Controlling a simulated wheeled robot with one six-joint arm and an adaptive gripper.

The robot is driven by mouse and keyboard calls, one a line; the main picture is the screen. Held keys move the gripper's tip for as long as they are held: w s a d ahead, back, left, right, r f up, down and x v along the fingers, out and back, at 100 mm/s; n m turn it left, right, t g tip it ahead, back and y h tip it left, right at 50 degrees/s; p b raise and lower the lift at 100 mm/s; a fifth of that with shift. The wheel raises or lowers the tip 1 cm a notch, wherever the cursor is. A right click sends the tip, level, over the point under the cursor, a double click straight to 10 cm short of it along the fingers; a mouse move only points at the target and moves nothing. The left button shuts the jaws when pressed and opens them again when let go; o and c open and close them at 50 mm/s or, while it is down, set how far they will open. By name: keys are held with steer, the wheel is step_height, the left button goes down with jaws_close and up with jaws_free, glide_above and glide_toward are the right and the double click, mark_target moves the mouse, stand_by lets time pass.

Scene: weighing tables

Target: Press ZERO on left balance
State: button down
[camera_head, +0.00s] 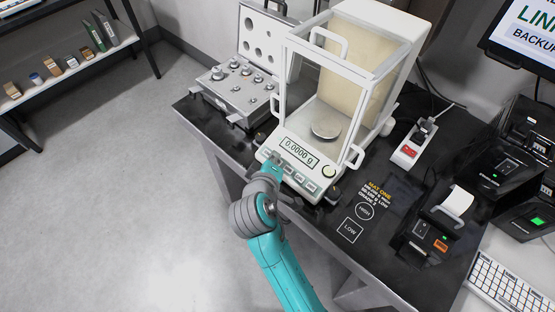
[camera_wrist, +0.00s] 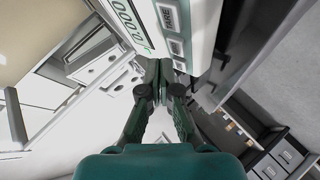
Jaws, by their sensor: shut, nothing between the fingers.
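The balance (camera_head: 318,172) is a white instrument with a glass draft shield and a round metal pan (camera_head: 326,124) inside. Its display (camera_head: 299,151) reads 0.0000 g, with a row of small buttons (camera_head: 301,178) below it. In the wrist view the display (camera_wrist: 128,25) and buttons (camera_wrist: 175,47) show at the top. My gripper (camera_head: 274,162) is at the left end of the button row and hides part of it. In the wrist view my gripper (camera_wrist: 160,68) has its fingertips together beside the panel's lower end. I cannot tell whether they touch a button.
An open case of weights (camera_head: 239,85) stands left of the balance on the dark table (camera_head: 412,282). A power strip (camera_head: 411,146), a small printer (camera_head: 436,226) and a keyboard (camera_head: 512,288) are to the right. A shelf (camera_head: 62,75) stands at the far left. The floor between is clear.

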steer(key=shift+r, duration=0.1)
steer(key=shift+s+a+r, duration=0.2)
steer(key=shift+s+r, duration=0.05)
steer(key=shift+r, duration=0.5)
steer(key=shift+s+a+r, duration=0.15)
steer(key=shift+s+r, duration=0.05)
steer(key=shift+r, duration=0.55)
steer(key=shift+s+a+r, duration=0.2)
steer(key=shift+s+r, duration=0.05)
steer(key=shift+r, duration=0.5)
steer(key=shift+s, duration=0.1)
